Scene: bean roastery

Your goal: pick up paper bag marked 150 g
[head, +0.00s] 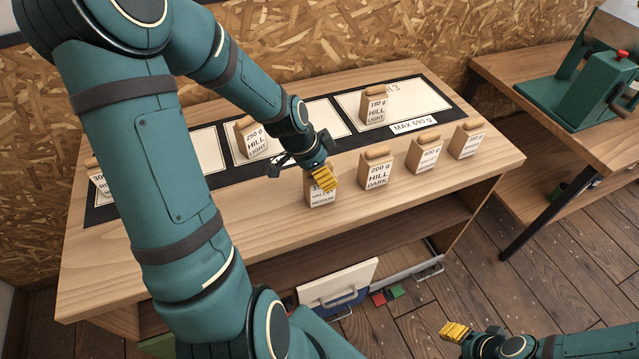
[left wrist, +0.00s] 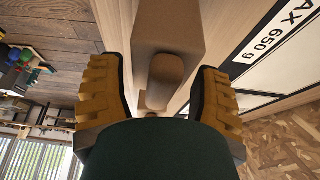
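A small brown paper bag (head: 321,198) with a white label stands at the front of the table. Its top and part of its weight figure are hidden by my left gripper (head: 322,180); the label's lower line seems to read MEDIUM. In the left wrist view, the bag (left wrist: 170,28) and its rolled top lie between the two yellow fingers of my left gripper (left wrist: 160,72). The fingers are apart, with a gap beside the rolled top. My right gripper (head: 455,331) is low at the bottom right, away from the table; its finger opening is unclear.
Right of this bag stand a 200 g bag (head: 377,169) and two more bags (head: 424,153) (head: 467,140). On the black mat (head: 220,174) stand a 180 g bag (head: 374,105), a 250 g bag (head: 251,138) and a 300 g bag (head: 100,178). A green machine (head: 570,95) is at right.

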